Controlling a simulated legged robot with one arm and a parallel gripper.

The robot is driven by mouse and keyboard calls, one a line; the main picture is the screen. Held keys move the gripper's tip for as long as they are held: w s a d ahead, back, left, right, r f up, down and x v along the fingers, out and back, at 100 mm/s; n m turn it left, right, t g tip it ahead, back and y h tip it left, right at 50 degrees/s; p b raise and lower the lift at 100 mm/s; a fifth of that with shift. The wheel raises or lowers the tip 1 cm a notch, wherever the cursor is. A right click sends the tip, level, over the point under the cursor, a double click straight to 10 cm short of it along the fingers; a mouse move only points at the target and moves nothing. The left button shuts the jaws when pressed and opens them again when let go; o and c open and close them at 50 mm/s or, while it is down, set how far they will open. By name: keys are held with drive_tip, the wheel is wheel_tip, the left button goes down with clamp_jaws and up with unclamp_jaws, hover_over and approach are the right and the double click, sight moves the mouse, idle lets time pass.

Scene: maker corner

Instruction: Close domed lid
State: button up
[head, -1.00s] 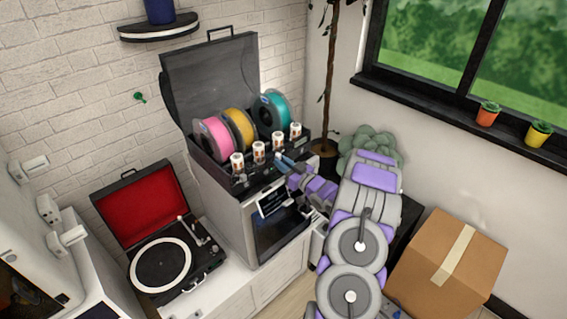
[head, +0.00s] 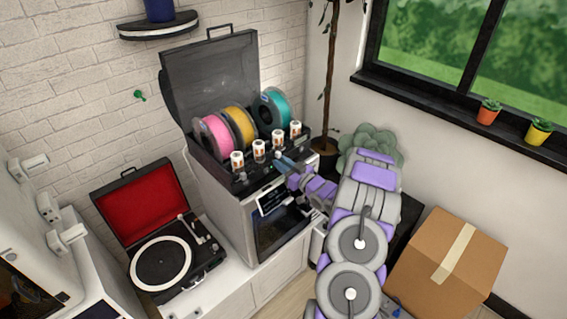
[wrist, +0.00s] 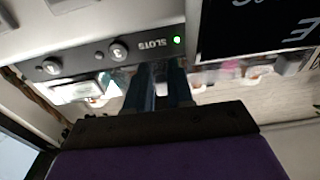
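The domed lid (head: 211,82) is a dark, see-through cover in the head view. It stands raised, tilted back behind the filament box (head: 217,174). Pink (head: 213,137), yellow (head: 239,127) and teal (head: 270,107) spools sit in the open box. My gripper (head: 281,158) is at the box's front right edge, low and well away from the lid. In the wrist view the two dark blue fingers (wrist: 160,82) show a narrow gap, with nothing clearly held. They are close to a black panel marked SLOTS (wrist: 120,50). The lid is not recognisable in the wrist view.
Several white cylinders (head: 259,150) line the box's front. A white cabinet with a dark window (head: 282,229) supports the box. An open record player (head: 160,262) stands left, a cardboard box (head: 447,262) right. A small shelf (head: 158,27) hangs on the wall left of the lid.

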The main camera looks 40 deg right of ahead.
drive_tip(key=shift+o, duration=1.4)
drive_tip(key=shift+w+d+f, duration=0.15)
drive_tip(key=shift+w+f, duration=0.1)
drive_tip(key=shift+w, duration=0.05)
drive_tip(key=shift+o, duration=0.7)
drive_tip(key=shift+r, duration=0.15)
drive_tip(key=shift+s+r, duration=0.1)
drive_tip(key=shift+s, duration=0.2)
drive_tip(key=s+d+f+p, duration=0.1)
drive_tip(key=s+p, duration=0.1)
drive_tip(key=s, duration=1.4)
drive_tip(key=shift+s+d, duration=0.25)
drive_tip(key=shift+s, duration=0.15)
drive_tip(key=shift+f, duration=0.1)
